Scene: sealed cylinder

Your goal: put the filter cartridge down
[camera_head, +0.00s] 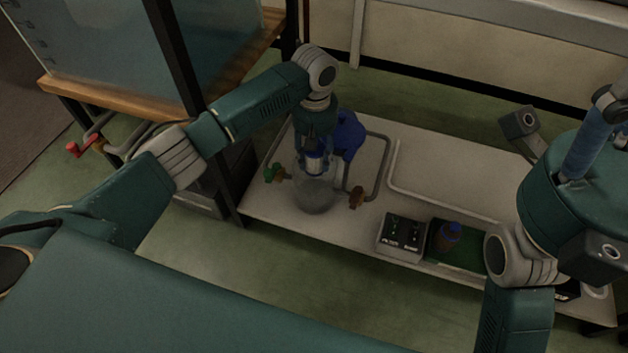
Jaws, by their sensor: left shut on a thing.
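My left gripper (317,146) points down over the clear cylinder (317,198) on the white bench. The cartridge is upright and appears within the upper part of the clear cylinder. I cannot tell whether its lower end touches anything. The fingertips are partly hidden by the arm and the cartridge. My right arm comes in at the right, but its gripper does not show.
A blue part (349,134) stands just behind the cylinder. Green (274,173) and orange-brown (356,198) valve handles flank it. A switch box (402,238) and a green tray (470,257) holding a brown-and-blue piece (448,236) are to the right. Grey pipes cross the bench.

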